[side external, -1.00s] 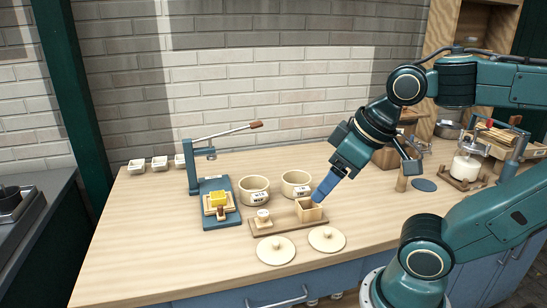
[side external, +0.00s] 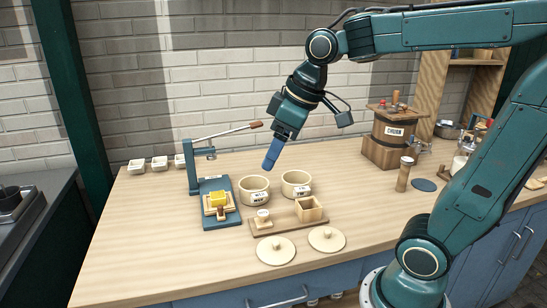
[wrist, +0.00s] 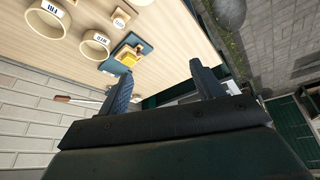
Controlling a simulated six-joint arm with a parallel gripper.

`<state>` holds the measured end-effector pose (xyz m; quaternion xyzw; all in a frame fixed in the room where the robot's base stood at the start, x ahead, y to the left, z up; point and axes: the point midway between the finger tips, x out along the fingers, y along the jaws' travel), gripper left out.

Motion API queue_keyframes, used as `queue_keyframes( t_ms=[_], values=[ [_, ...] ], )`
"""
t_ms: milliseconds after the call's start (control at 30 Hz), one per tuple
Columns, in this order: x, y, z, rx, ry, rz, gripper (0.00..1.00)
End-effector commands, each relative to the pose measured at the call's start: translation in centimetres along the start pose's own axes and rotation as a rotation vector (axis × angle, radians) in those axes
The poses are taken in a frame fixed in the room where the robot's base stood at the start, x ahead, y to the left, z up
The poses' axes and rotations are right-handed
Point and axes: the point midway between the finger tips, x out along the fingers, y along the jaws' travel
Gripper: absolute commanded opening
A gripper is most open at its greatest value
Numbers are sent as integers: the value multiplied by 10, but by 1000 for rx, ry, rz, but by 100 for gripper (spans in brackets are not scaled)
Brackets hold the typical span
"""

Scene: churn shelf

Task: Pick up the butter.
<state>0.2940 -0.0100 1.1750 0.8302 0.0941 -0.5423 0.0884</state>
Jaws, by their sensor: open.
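The butter (side external: 218,198) is a small yellow block. It sits on a light wooden piece on the blue press base (side external: 221,222), at the left of the counter. In the wrist view the butter (wrist: 128,59) lies above and left of my fingers. My gripper (side external: 268,166) is open and empty, held in the air above and right of the butter, near the two round crocks. In the wrist view my two fingers (wrist: 163,82) stand wide apart with nothing between them.
The press lever (side external: 228,132) reaches out to the right behind the butter. Two crocks (side external: 254,189) stand right of the press. A wooden tray with a box (side external: 309,209) and two round lids (side external: 276,250) lie in front. A churn (side external: 390,138) stands farther right.

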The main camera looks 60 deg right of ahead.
Motion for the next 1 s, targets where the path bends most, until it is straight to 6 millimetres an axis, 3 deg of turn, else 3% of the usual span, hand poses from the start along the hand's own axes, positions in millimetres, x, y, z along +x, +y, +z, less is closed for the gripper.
queue_keyframes(
  t_ms=[200,500,700,1000],
  values=[
    [23,29,-39,-90,-24,-40,66],
    [65,75,-80,-218,-37,-103,66],
    [100,110,-98,-298,-36,-148,66],
    [156,162,-109,-411,-20,-214,66]
  ],
)
